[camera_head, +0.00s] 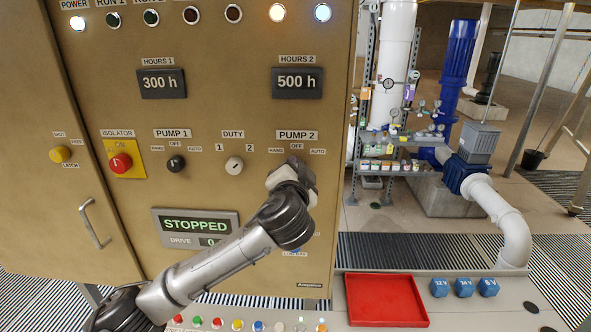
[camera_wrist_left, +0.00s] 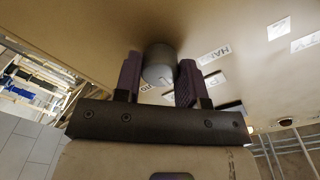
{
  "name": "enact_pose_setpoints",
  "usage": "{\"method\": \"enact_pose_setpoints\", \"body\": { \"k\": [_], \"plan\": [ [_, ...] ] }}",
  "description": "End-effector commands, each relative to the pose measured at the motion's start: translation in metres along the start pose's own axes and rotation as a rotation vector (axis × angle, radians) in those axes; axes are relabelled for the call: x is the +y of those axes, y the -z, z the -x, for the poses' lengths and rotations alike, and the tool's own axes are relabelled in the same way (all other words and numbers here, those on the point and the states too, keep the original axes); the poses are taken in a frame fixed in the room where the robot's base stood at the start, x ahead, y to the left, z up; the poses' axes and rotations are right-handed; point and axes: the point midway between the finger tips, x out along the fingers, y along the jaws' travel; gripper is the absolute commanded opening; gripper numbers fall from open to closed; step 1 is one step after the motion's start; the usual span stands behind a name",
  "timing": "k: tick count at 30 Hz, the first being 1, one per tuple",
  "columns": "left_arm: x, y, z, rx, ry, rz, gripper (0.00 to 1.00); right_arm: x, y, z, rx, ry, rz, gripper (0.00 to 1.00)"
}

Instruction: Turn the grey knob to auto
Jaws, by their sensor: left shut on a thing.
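The grey knob (camera_wrist_left: 158,62) sits under the PUMP 2 label on the tan panel (camera_head: 230,110). My left gripper (camera_head: 297,172) is at this knob and hides it in the head view. In the left wrist view, the two dark fingers of my left gripper (camera_wrist_left: 159,78) are shut on the knob from both sides. A small mark shows on the knob's face, but its setting is hard to read. Small HAND, OFF and AUTO labels (camera_head: 318,151) stand above the knob. My right gripper is not in view.
The DUTY knob (camera_head: 234,165), black PUMP 1 knob (camera_head: 176,164) and red isolator button (camera_head: 121,163) are on the same panel to the left. A red tray (camera_head: 386,300) and several blue blocks (camera_head: 463,287) are on the bench below. Shelves with bottles stand right of the cabinet.

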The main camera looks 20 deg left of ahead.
Motion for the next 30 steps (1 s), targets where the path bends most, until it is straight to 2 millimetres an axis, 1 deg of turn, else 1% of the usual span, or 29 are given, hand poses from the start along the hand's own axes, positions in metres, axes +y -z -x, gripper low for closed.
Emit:
{"method": "enact_pose_setpoints", "body": {
  "k": [1, 18, 24, 30],
  "plan": [
    [-0.002, 0.002, 0.000, -0.002, -0.003, -0.028, 0.14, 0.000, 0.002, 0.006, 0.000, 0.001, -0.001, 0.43],
    [-0.003, 0.004, 0.000, -0.011, -0.013, -0.491, 0.14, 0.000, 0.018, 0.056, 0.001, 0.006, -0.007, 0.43],
    [-0.003, 0.003, 0.000, -0.014, -0.017, -0.610, 0.14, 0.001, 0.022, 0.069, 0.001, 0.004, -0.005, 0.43],
    [-0.002, 0.002, 0.000, -0.015, -0.017, -0.686, 0.14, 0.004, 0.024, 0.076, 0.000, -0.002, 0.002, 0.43]
  ]
}}
